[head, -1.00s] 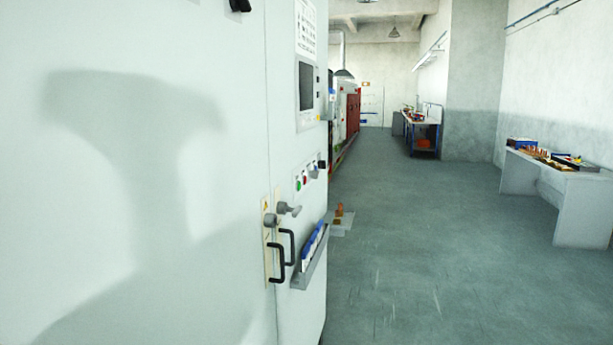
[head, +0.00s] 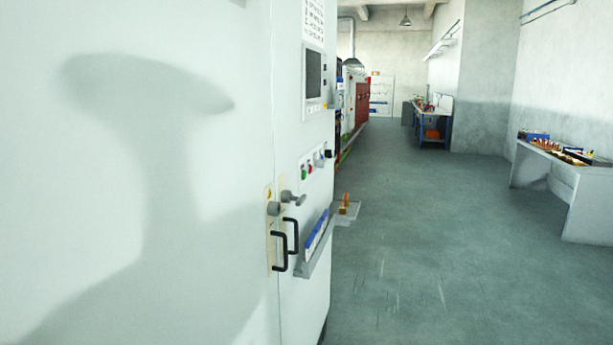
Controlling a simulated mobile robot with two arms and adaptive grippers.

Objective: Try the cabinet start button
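The white cabinet (head: 165,250) fills the left half of the head view, close in front of me. Its right-hand door carries a small row of controls. A green button (head: 304,174) and a red button (head: 310,168) sit there, with a grey knob and a dark knob to their right. A screen panel (head: 314,75) is above them. Two black handles (head: 284,245) and grey latch knobs (head: 282,204) are below. Neither of my grippers is in view. My shadow falls on the left-hand door.
A ledge with blue-and-white items (head: 317,238) sticks out from the right-hand door. A low grey block with an orange-brown piece (head: 345,208) is on the floor beyond. A table (head: 550,180) stands at right. The floor between is clear.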

